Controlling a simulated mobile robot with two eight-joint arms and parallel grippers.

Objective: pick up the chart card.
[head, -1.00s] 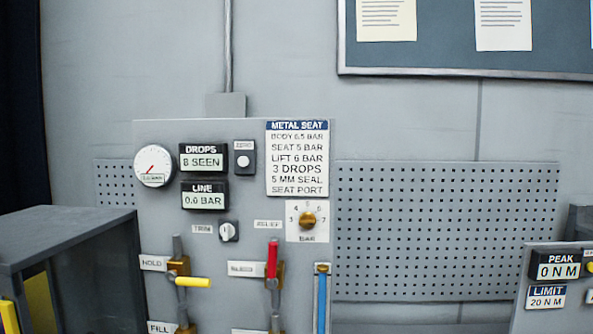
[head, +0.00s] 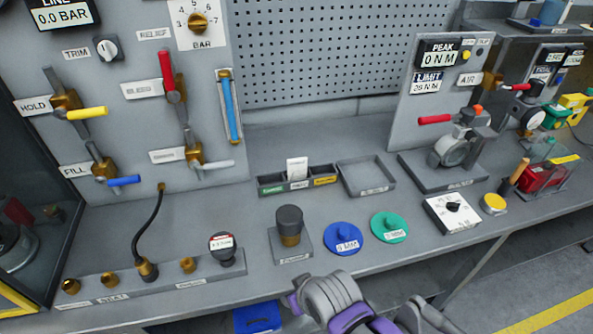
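A small white card (head: 297,169) stands upright in the middle of a low divided tray (head: 268,190) on the bench. It seems to be the chart card; its print is too small to read. The tray has a green label on its left part and a yellow label on its right part. Grey and purple links of my own arm show at the bottom middle, well in front of the tray. No fingertips can be made out, and neither gripper is in view. Nothing is seen touching the card.
An empty grey tray (head: 366,190) sits right of the divided tray. A dark cylinder (head: 289,222), a blue disc (head: 342,238) and a green disc (head: 390,227) stand in front. The valve panel (head: 208,107) rises on the left, a torque rig (head: 455,150) on the right.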

